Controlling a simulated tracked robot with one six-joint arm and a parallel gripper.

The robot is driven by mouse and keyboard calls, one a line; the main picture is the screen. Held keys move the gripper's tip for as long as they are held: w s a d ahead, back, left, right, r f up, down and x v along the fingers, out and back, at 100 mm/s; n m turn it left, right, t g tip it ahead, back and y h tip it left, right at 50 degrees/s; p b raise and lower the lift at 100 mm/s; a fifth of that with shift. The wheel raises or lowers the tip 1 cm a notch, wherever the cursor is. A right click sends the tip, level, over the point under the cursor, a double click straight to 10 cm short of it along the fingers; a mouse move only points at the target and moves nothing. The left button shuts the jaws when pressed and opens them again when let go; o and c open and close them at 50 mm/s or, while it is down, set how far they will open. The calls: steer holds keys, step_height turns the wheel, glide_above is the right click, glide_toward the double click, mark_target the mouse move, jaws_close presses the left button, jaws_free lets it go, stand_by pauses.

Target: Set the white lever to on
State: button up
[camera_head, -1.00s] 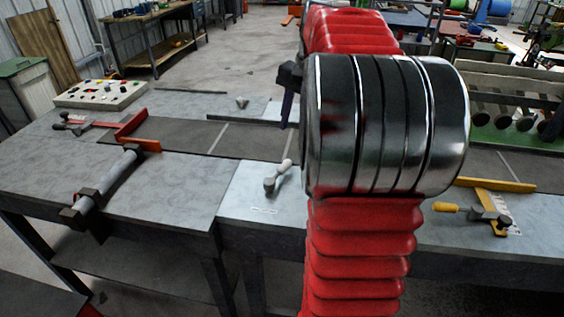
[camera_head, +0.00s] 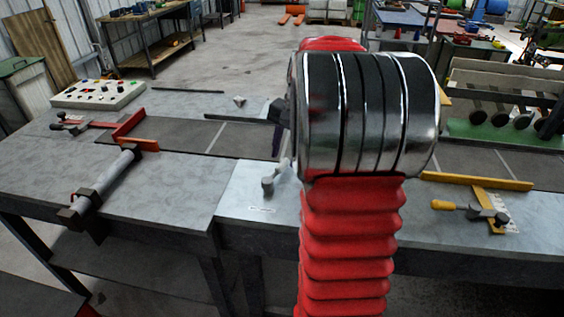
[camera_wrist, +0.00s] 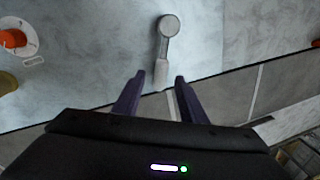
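The white lever (camera_head: 271,184) has a grey round pivot and a pale handle and sits on the light bench panel. In the head view my arm hides part of its handle. In the wrist view the lever (camera_wrist: 168,27) shows whole, its pivot at the top and its white handle pointing down toward my gripper (camera_wrist: 160,77). My gripper is open and empty. The handle's end appears between the two dark fingertips; I cannot tell whether they touch it or are above it. A small label (camera_head: 262,210) lies in front of the lever, too small to read.
A button panel (camera_head: 98,94) is at the back left. A grey roller clamp (camera_head: 103,187) sits at the left bench edge.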

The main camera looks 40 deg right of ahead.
mark_target(283, 164)
steer(key=shift+w+a+f, duration=0.1)
steer(key=shift+w+f, duration=0.05)
steer(key=shift+f, duration=0.7)
steer(key=shift+w+f, duration=0.15)
steer(key=shift+f, duration=0.65)
steer(key=shift+c, duration=0.5)
jaws_close()
steer(key=shift+a, duration=0.2)
steer(key=shift+s+d, duration=0.1)
steer(key=shift+d, duration=0.1)
